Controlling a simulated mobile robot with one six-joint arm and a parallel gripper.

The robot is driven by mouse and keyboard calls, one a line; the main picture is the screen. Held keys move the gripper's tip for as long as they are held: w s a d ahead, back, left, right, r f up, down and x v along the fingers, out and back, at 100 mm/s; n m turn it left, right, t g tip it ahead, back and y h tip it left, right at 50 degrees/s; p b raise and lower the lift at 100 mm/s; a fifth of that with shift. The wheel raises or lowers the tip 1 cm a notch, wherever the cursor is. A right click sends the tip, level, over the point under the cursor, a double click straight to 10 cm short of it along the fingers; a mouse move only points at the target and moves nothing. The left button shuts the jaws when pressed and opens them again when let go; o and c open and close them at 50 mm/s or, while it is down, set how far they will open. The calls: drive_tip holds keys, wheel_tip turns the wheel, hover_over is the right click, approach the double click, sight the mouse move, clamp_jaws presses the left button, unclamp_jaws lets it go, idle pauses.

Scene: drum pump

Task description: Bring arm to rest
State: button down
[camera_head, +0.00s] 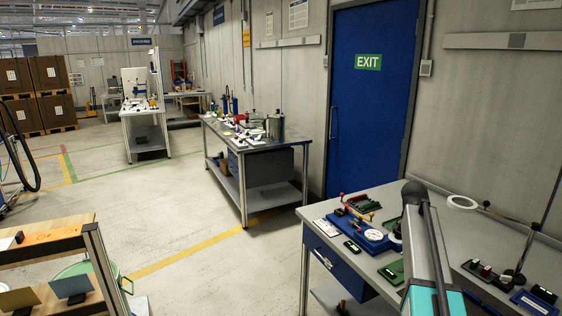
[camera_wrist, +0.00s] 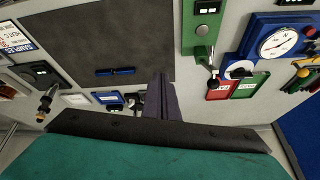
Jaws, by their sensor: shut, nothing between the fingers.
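My gripper (camera_wrist: 161,92) shows in the wrist view as dark fingers pressed together with nothing between them. It hangs over a bench top, and its teal body fills the bottom of that view. In the head view, my grey and teal arm (camera_head: 424,262) rises at the lower right, in front of the nearest workbench (camera_head: 322,222). My fingers cannot be made out there.
The bench holds a blue fixture with a white dial (camera_wrist: 278,42), a green unit (camera_wrist: 201,30), a dark mat (camera_wrist: 75,40) and red and green plates. A wooden rack (camera_head: 45,232) stands lower left. A blue exit door (camera_head: 370,110) is behind. Floor between is open.

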drive_tip(key=s+a+f+n+y, duration=0.2)
drive_tip(key=s+a+f+n, duration=0.4)
drive_tip(key=a+f, duration=0.5)
drive_tip(key=s+a+f+n+g+y, duration=0.1)
drive_tip(key=s+a+f+n, duration=0.3)
drive_tip(key=s+a+f, duration=0.55)
drive_tip(key=s+a+f+n+y, duration=0.2)
drive_tip(key=s+a+f+n, duration=0.4)
drive_tip(key=a+f, duration=0.6)
drive_tip(key=s+f+g+b, duration=0.6)
drive_tip(key=s+f+b, duration=0.4)
drive_tip(key=s+f, duration=1.6)
wheel_tip(320, 180, down, 2)
drive_tip(key=shift+f, duration=0.1)
